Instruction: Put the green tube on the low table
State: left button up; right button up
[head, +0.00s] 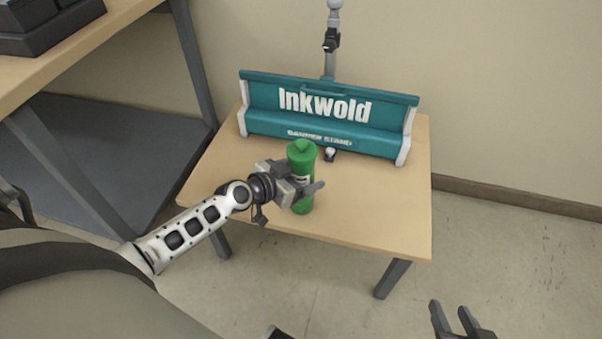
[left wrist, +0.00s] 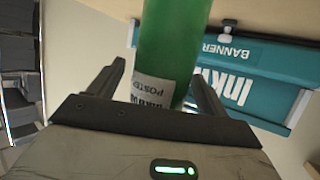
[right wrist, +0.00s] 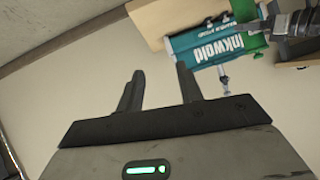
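The green tube (head: 302,160) stands upright on the low table (head: 370,205), near its front edge. Its base appears to rest on the tabletop. In the left wrist view the green tube (left wrist: 172,45) fills the space between the fingers and shows a white label. My left gripper (head: 303,190) is around the tube at its lower half. Its fingers lie either side, with a narrow gap visible on one side, so it looks open. My right gripper (head: 456,318) is open and empty, right of the table and in front of it; its fingers also show in the right wrist view (right wrist: 158,90).
A teal Inkwold banner stand (head: 325,115) takes up the back of the low table. A taller desk (head: 75,45) with dark trays (head: 45,25) is at the left. The right part of the low table is bare. The floor to its right is clear.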

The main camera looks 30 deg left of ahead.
pick_arm(q)
jog(key=shift+s+a, duration=0.1)
jog(key=shift+s, duration=0.05)
jog(key=p+v, duration=0.1)
jog(key=v, duration=1)
jog(key=s+d+r+n, duration=0.1)
jog(key=s+d+r, duration=0.1)
jog(key=s+d, duration=0.2)
jog(key=s+d+r+g, duration=0.1)
jog(key=s+d, duration=0.4)
jog(key=d, duration=0.6)
jog(key=shift+s+d+r+n, duration=0.25)
jog(key=shift+d+r+n, duration=0.15)
jog(key=shift+r, duration=0.4)
pick_arm(e)
jog(key=shift+s+d+r, duration=0.1)
jog(key=shift+d+r, duration=0.1)
jog(key=shift+r, duration=0.85)
pick_arm(q)
notch_tip(320, 180, up, 6)
jog(key=a+y+p, duration=0.1)
jog(key=p, duration=1)
jog(key=shift+g, duration=0.4)
pick_arm(e)
notch_tip(320, 180, up, 6)
jog(key=d, duration=0.1)
jog(key=shift+h, duration=0.4)
